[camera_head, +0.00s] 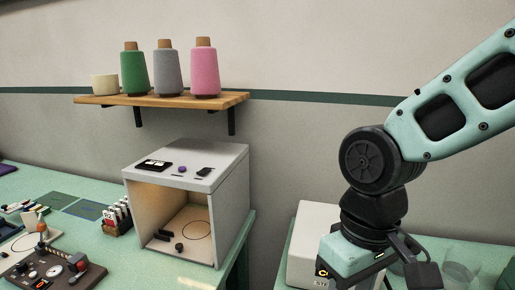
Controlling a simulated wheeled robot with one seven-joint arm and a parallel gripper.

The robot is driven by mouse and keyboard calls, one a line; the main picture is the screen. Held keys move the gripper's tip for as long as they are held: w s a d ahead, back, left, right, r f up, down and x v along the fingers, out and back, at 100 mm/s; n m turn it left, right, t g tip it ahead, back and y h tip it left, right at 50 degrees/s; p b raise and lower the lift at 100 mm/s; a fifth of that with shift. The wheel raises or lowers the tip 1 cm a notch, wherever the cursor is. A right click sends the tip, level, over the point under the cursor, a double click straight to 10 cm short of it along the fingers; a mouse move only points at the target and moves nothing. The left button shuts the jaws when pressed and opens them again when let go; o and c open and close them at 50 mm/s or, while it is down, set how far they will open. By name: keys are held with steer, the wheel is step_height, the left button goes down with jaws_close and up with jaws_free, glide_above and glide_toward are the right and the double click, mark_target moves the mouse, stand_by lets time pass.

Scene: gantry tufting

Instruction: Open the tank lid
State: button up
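My gripper (388,276) hangs at the lower right, at the end of my teal and black arm. Its dark finger parts run down past the bottom edge, so the fingertips are hidden and I cannot tell whether they are apart or hold anything. A white box (312,222) with dark lettering starting "ST" on its front stands behind and left of the gripper, partly covered by it. It may be the tank, but its lid and any handle cannot be made out. Whether the gripper touches the box is not clear.
An open-fronted grey cabinet (236,203) stands left on a green table (108,247). A wooden shelf (120,101) above holds green, grey and pink thread cones. A control panel (50,270) lies at lower left. Clear glassware (460,272) stands right of the gripper.

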steer(key=s+d+f+n, duration=0.1)
steer(key=s+f+n, duration=0.1)
steer(key=s, duration=0.5)
step_height(320, 180, up, 4)
steer(key=f+m+t+h+p, duration=0.1)
steer(key=m+t+h+p, duration=0.25)
steer(key=m+p, duration=0.8)
glide_above(410, 241)
steer(key=s+a+b, duration=0.4)
steer(key=s, duration=0.2)
steer(key=m, duration=0.4)
steer(key=shift+n+t, duration=0.25)
steer(key=shift+t, duration=0.2)
steer(key=x, duration=0.5)
steer(key=p+x, duration=0.1)
steer(key=x, duration=0.5)
steer(key=p+x, duration=0.1)
steer(key=x, duration=0.4)
steer(key=shift+w+a+f, duration=0.15)
steer(key=shift+a+f, duration=0.05)
steer(key=shift+f, duration=0.1)
jaws_close()
